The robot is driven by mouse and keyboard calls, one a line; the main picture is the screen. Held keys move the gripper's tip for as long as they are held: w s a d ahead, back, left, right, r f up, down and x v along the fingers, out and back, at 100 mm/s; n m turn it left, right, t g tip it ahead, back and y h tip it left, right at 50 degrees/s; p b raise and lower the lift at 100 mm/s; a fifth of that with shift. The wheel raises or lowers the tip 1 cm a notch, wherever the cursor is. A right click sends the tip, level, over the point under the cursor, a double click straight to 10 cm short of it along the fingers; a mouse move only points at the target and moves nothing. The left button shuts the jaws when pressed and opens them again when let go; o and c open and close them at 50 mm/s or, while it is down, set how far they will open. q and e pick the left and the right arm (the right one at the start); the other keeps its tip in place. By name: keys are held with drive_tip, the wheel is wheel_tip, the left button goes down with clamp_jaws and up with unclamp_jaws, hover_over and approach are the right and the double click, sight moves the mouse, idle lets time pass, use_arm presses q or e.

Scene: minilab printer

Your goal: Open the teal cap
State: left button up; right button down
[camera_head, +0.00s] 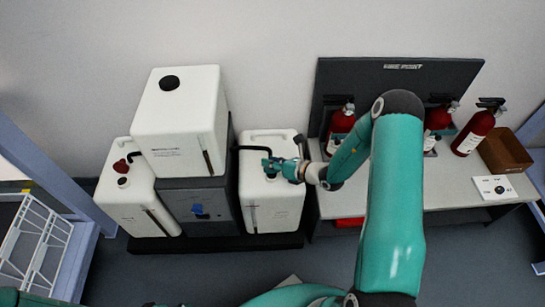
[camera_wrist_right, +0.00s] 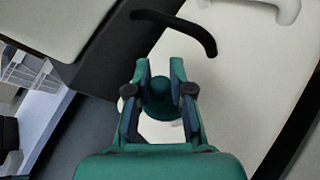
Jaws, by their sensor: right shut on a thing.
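The teal cap (camera_wrist_right: 160,97) sits on top of the white jug (camera_head: 283,205) right of the dark cabinet. In the head view the cap is mostly hidden by my right gripper (camera_head: 270,165), which reaches it from the right. In the right wrist view my right gripper (camera_wrist_right: 160,88) has one finger on each side of the cap and is shut on it. The jug stands upright. My left gripper cannot be made out in the head view.
A black bent pipe (camera_wrist_right: 185,22) passes close by the cap. The large white tank (camera_head: 180,115) sits on the dark cabinet (camera_head: 203,208), with another white jug (camera_head: 120,195) at left. A bench (camera_head: 440,190) at right holds red extinguishers (camera_head: 474,132) and a brown box (camera_head: 504,150).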

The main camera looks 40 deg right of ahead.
drive_tip(key=shift+w+d+m+g+y+p, duration=0.3)
drive_tip(key=shift+w+m+g+p, duration=0.3)
drive_tip(key=shift+g+p, duration=0.5)
drive_tip(key=shift+s, duration=0.1)
drive_tip(key=c, duration=1.1)
unclamp_jaws()
drive_tip(key=v, duration=1.2)
drive_tip(key=shift+f, duration=0.1)
